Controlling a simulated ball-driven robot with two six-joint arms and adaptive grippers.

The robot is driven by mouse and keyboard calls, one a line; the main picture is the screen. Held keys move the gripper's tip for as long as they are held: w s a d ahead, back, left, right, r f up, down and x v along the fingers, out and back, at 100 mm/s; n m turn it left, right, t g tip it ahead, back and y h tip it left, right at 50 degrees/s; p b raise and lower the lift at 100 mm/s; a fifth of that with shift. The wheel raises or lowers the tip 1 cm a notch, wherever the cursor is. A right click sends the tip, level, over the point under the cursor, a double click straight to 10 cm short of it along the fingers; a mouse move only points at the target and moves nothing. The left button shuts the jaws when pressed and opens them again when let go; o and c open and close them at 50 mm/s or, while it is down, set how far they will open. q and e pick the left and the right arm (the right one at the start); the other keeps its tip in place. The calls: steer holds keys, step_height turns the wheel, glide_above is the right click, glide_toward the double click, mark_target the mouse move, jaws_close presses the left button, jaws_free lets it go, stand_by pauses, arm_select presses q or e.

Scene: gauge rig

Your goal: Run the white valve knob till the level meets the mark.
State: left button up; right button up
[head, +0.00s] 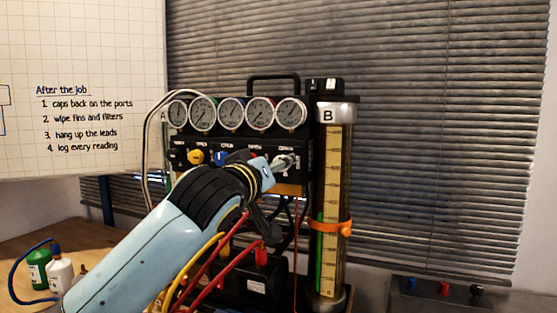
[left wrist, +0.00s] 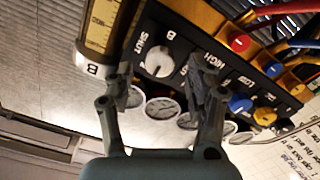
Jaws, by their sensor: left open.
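The white valve knob (left wrist: 159,55) sits on the black panel beside the words B and SHUT in the left wrist view. In the head view it is partly hidden by my arm and gripper, near the panel's right end. My left gripper (left wrist: 161,88) is open, its two fingers apart on either side of the line to the knob, with nothing between them. I cannot tell whether a finger touches it. The sight column B (head: 335,180) has a yellow scale and an orange band (head: 331,227) as the mark. A green strip (head: 319,262) shows along its left edge; its exact top is unclear.
Several round gauges (head: 231,113) line the top of the panel. A yellow knob (head: 196,157) and a blue knob (head: 221,158) are further left. Red and yellow hoses (head: 220,262) cross below my arm. Small bottles (head: 59,272) stand at the left.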

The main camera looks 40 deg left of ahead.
arm_select(q)
steer(key=shift+x, duration=1.25)
jaws_close()
